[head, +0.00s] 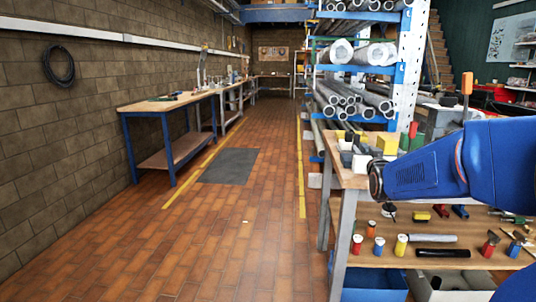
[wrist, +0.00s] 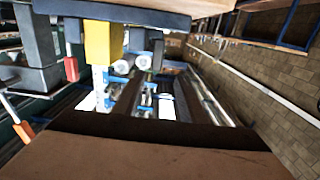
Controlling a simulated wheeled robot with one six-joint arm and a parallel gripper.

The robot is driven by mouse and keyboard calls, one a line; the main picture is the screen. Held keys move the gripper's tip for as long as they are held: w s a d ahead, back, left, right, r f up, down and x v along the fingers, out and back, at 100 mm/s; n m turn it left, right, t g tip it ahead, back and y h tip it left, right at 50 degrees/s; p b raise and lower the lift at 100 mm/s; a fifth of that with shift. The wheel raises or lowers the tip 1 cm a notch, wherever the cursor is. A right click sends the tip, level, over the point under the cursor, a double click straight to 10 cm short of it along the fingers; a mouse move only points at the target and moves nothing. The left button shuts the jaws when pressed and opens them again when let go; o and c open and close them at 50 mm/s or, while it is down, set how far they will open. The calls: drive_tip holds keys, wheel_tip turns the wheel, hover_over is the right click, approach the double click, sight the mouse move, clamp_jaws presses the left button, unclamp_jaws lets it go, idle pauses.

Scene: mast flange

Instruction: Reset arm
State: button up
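My blue arm (head: 425,172) reaches in from the right in the head view, over the near corner of the right workbench (head: 345,172). Its dark end faces left, beside small blocks on the bench top. I cannot make out my gripper's fingers in either view, nor whether they hold anything. The wrist view is upside down. A wide brown surface (wrist: 140,155) with a dark edge fills its bottom; I cannot tell what it is. A yellow block (wrist: 103,42) hangs from the top of that view.
A pipe rack (head: 350,95) stands behind the bench. Coloured bottles and tools sit on its lower shelf (head: 465,245), above a blue bin (head: 375,283). A blue-legged workbench (head: 165,104) lines the left wall. The tiled floor (head: 240,225) between is mostly clear, with a dark mat (head: 229,166).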

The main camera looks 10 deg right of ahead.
drive_tip(key=s+a+f+n+g+y, duration=0.1)
drive_tip(key=s+a+f+g, duration=0.3)
drive_tip(key=s, duration=0.9)
drive_tip(key=s+a+f+n+g+y, duration=0.1)
drive_tip(key=s+a+f+g, duration=0.3)
drive_tip(key=s+a+f, duration=0.4)
drive_tip(key=s+a+f+n+g+y, duration=0.1)
drive_tip(key=s+a+f+g+y, duration=0.2)
drive_tip(key=s, duration=1.4)
drive_tip(key=a+f+g, duration=0.1)
drive_tip(key=a+f, duration=0.2)
drive_tip(key=f, duration=0.1)
drive_tip(key=shift+s+g, duration=0.3)
drive_tip(key=shift+s, duration=0.1)
